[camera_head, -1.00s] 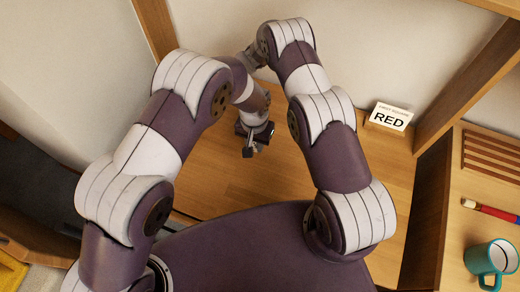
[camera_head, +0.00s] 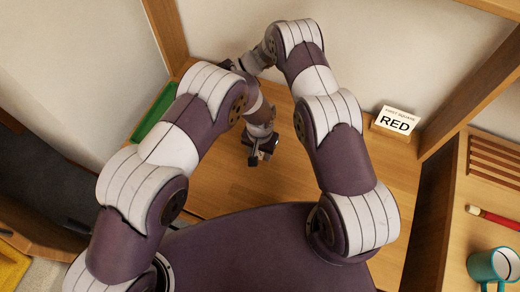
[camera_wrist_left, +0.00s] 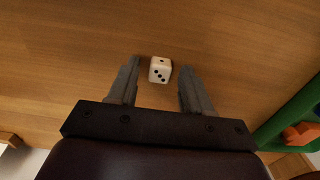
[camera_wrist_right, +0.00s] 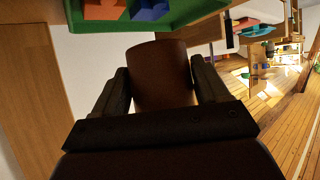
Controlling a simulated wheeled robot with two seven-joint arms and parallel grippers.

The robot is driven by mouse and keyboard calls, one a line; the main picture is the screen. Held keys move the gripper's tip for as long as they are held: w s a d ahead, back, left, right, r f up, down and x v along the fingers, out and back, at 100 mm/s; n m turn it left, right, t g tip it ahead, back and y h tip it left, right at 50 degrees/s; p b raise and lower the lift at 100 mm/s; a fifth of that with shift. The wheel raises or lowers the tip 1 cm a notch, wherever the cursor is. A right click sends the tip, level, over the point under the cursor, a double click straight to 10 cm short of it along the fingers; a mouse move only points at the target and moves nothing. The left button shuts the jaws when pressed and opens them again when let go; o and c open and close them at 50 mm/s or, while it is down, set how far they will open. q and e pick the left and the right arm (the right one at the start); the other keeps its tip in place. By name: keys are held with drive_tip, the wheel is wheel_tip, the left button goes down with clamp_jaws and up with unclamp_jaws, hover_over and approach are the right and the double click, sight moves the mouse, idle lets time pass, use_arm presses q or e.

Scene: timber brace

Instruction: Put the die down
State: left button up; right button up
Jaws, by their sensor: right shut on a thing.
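A white die (camera_wrist_left: 160,70) with black pips lies on the wooden table between my left gripper's fingertips in the left wrist view. Gaps show between it and both fingers. My left gripper (camera_head: 256,158) is open, low over the table; its fingers also show in the left wrist view (camera_wrist_left: 158,75). The die cannot be made out in the head view. My right gripper (camera_wrist_right: 160,85) is shut on a brown cylinder (camera_wrist_right: 160,72), perhaps a cup, in the right wrist view. In the head view that gripper is mostly hidden behind my arms.
A green tray (camera_head: 153,112) stands at the table's left; orange (camera_wrist_right: 103,9) and blue (camera_wrist_right: 150,9) pieces lie in it. A white card reading RED (camera_head: 394,122) stands at the back right. A slatted rack (camera_head: 495,160), red stick (camera_head: 492,216) and teal mug (camera_head: 493,265) are further right.

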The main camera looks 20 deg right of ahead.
sight(260, 154)
use_arm(q)
wheel_tip(260, 154, up, 12)
drive_tip(key=s+a+r+n, duration=0.1)
drive_tip(key=a+r+n, duration=0.2)
drive_tip(key=a, duration=0.9)
drive_tip(key=s+a+r+n+t, duration=0.1)
drive_tip(key=a+r+n, duration=0.1)
drive_tip(key=a+r, duration=0.6)
drive_tip(key=a, duration=0.5)
drive_tip(key=shift+s+a+r+n, duration=0.2)
drive_tip(key=shift+a+n, duration=0.1)
drive_tip(key=shift+n, duration=0.1)
drive_tip(key=shift+o, duration=0.6)
drive_tip(key=s+a+r+n, duration=0.1)
drive_tip(key=s+a, duration=0.3)
drive_tip(key=s, duration=0.1)
drive_tip(key=shift+s+a+n, duration=0.25)
drive_tip(key=shift+a+n, duration=0.05)
drive_tip(key=shift+a, duration=0.05)
